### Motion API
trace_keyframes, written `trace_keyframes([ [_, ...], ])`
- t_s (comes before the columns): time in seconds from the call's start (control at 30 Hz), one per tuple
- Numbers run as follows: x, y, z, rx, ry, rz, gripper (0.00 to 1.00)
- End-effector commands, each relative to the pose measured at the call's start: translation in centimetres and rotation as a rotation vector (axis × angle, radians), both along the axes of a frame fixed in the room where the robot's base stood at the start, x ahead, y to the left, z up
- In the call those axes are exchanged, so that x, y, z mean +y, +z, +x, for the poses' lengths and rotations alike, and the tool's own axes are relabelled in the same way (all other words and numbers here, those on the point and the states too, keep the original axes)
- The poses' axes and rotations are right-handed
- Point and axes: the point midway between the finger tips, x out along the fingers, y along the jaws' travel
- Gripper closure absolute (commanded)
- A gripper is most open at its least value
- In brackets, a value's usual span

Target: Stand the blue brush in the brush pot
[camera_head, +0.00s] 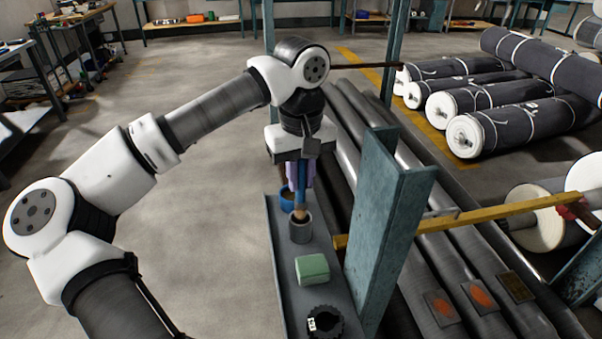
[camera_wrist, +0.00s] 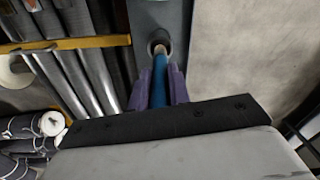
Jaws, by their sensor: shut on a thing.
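My gripper (camera_head: 300,183) points down over a narrow grey shelf, its purple fingers shut on the blue brush (camera_head: 301,174). In the wrist view the brush (camera_wrist: 158,88) runs between the two fingers. The brush hangs about upright, its tan lower end down. That end is at the mouth of a small grey pot (camera_head: 301,232), which also shows in the wrist view (camera_wrist: 151,44). I cannot tell how deep the end reaches inside. My fingers are above the rim.
A blue round container (camera_head: 287,203) stands just behind the grey pot. A green block (camera_head: 312,269) and a black ring-shaped thing (camera_head: 324,322) lie nearer on the shelf (camera_head: 283,262). A teal post (camera_head: 388,225) and yellow bar (camera_head: 440,222) stand close on the right.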

Motion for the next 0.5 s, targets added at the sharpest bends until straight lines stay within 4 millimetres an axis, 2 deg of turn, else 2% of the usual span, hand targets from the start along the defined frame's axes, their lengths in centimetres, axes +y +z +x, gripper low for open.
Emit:
trace_keyframes([
  [0.5,0.0,-1.7,0.0,0.000,0.000,0.000,1.00],
])
